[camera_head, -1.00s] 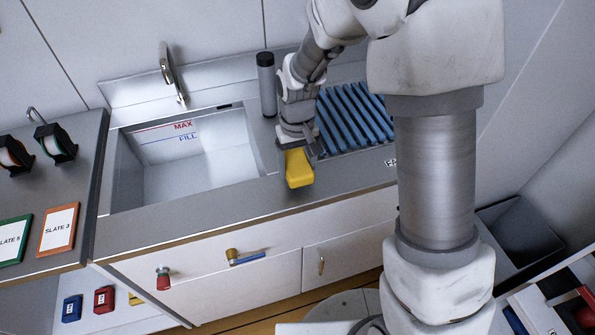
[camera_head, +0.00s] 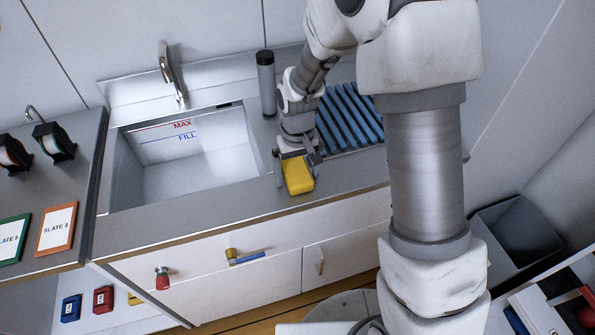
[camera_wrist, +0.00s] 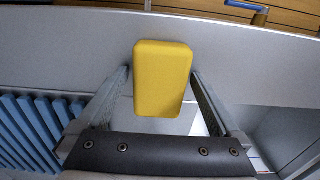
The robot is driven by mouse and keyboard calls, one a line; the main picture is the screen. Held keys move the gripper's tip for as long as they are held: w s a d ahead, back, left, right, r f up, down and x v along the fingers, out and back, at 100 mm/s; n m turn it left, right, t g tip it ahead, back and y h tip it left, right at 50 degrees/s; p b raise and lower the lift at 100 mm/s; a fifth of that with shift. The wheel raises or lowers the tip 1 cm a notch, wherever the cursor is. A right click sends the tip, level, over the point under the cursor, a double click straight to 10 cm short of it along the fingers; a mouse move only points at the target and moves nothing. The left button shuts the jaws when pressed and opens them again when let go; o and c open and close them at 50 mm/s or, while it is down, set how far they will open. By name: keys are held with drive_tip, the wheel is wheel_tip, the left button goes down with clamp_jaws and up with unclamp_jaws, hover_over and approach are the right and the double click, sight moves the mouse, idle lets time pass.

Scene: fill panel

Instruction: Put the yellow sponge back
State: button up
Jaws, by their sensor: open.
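The yellow sponge (camera_head: 298,177) is at the front strip of the counter, between the sink (camera_head: 185,160) and the blue ribbed rack (camera_head: 350,117). My gripper (camera_head: 298,160) is open around the sponge's rear part. In the wrist view the sponge (camera_wrist: 163,78) sits between the two fingers of my gripper (camera_wrist: 160,75), with a small gap beside each finger. The sponge appears to rest on the counter. Its underside is hidden.
A dark grey cylinder (camera_head: 266,83) stands behind my gripper, and the faucet (camera_head: 172,75) is at the back of the sink. Slates (camera_head: 57,229) lie on the left counter. The front counter edge is close to the sponge. A grey bin (camera_head: 513,235) is on the right.

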wheel_tip(320, 180, up, 12)
drive_tip(key=p, duration=0.1)
drive_tip(key=shift+r, duration=0.25)
wheel_tip(320, 180, up, 7)
drive_tip(key=t, duration=0.2)
hover_over(298, 172)
drive_tip(key=s+d, duration=0.3)
drive_tip(key=d, duration=0.1)
drive_tip(key=s+d+r+m+t, duration=0.1)
drive_tip(key=s+d+r, duration=0.3)
drive_tip(key=s, duration=0.3)
drive_tip(key=s+d+r+m+t, duration=0.2)
drive_tip(key=s+d+r, duration=0.1)
drive_tip(key=s, duration=0.5)
drive_tip(key=shift+d+r+t, duration=0.3)
drive_tip(key=shift+d+r, duration=0.05)
drive_tip(key=shift+d, duration=0.25)
drive_tip(key=shift+s, duration=0.1)
drive_tip(key=shift+r+p, duration=0.65)
drive_tip(key=shift+p, duration=0.2)
